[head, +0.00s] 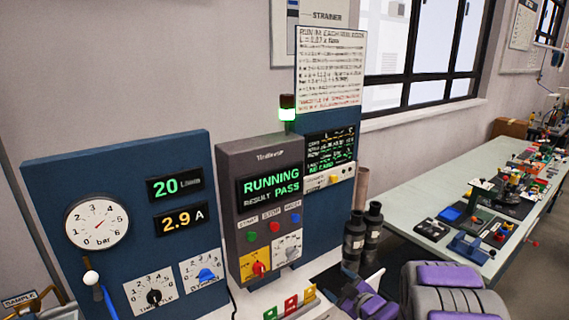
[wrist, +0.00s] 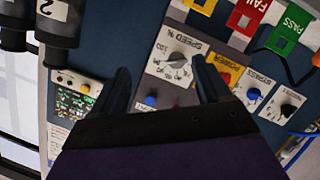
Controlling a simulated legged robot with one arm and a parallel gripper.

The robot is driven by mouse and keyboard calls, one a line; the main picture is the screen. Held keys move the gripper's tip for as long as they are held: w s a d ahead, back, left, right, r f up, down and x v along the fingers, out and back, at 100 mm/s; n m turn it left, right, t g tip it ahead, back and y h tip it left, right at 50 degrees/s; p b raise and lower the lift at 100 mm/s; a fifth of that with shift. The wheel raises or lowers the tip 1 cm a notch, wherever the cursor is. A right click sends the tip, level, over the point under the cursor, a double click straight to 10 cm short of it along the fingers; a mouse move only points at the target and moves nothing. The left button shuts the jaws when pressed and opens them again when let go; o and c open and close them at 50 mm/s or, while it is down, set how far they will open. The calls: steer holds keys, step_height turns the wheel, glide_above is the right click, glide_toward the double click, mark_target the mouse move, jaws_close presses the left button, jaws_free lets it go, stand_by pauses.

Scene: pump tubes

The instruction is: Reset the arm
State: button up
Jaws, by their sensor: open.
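My gripper (wrist: 160,64) is open and empty in the wrist view. Its two dark fingers are spread in front of the control panel, with the speed knob (wrist: 178,60) showing between them. Whether a finger touches the panel cannot be told. In the head view, my purple and grey arm is at the bottom right, and the fingers cannot be made out clearly. The grey control box (head: 262,155) reads RUNNING and RESULT PASS. Its red power switch (head: 258,268) sits on a yellow plate, beside the speed knob (head: 288,248).
A blue gauge panel (head: 135,170) stands left, reading 20 and 2.9 A. Yellow, red and green tags (head: 291,305) stand below the control box. Dark cylinders (head: 355,240) stand right of it. A long table (head: 410,195) with many small parts extends right. A green beacon (head: 287,112) is lit.

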steer(key=s+d+r+m+g+h, duration=0.3)
steer(key=s+d+r+h, duration=0.1)
steer(key=s, duration=0.3)
steer(key=s+d+r+m+g+h, duration=0.3)
steer(key=s+m+h, duration=0.15)
steer(key=s, duration=0.25)
steer(key=s+a+r+m+g, duration=0.1)
steer(key=s+a+g, duration=0.2)
steer(key=s, duration=0.8)
steer(key=s+a+r+m+g+y, duration=0.1)
steer(key=s+a+r+g, duration=0.1)
steer(key=s, duration=0.9)
steer(key=s+a+r+m+g+y, duration=0.1)
steer(key=s+a+g, duration=0.3)
steer(key=s, duration=0.8)
steer(key=shift+a+r+m, duration=0.35)
steer(key=shift+a+m, duration=0.2)
steer(key=shift+a, duration=0.2)
steer(key=shift+w, duration=0.1)
